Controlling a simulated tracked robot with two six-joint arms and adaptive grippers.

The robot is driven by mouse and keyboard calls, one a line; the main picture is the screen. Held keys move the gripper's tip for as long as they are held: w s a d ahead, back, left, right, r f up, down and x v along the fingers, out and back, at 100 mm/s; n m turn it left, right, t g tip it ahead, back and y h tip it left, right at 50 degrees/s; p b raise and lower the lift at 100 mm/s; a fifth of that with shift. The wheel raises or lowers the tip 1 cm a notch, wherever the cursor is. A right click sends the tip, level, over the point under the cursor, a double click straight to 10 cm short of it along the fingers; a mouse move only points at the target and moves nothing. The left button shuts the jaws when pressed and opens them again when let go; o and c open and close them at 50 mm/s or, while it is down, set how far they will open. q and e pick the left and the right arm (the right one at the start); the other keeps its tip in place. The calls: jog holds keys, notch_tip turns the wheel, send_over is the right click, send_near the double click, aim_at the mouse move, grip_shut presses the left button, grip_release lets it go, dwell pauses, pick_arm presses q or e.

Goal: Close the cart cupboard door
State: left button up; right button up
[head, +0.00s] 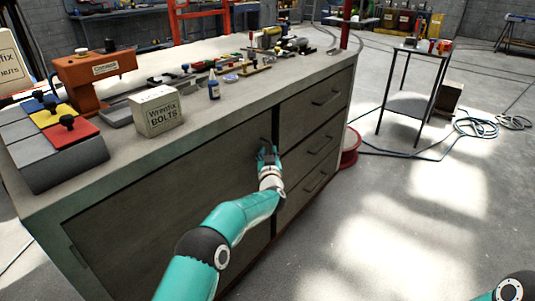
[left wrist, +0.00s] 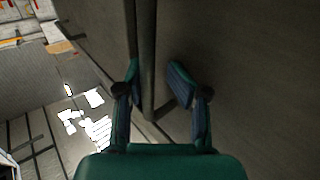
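The cart (head: 215,120) has a dark grey cupboard door panel (head: 165,190) on its front, left of a stack of drawers. A dark upright gap shows between the panel and the drawers. My left gripper (head: 267,152) is at the upper part of this gap, by the panel's right edge. How far the door stands out is unclear. My right gripper is out of view.
Drawers with bar handles (head: 322,140) fill the cart's right side. A small side table (head: 408,95) and hoses (head: 470,128) stand right. Floor in front is clear.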

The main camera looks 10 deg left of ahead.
pick_arm(q)
jog(key=shift+d, duration=0.15)
jog(key=shift+s, duration=0.1)
jog(key=v, duration=1.1)
jog(key=shift+s, duration=0.4)
jog(key=shift+d+f, duration=0.1)
jog(key=shift+f, duration=0.1)
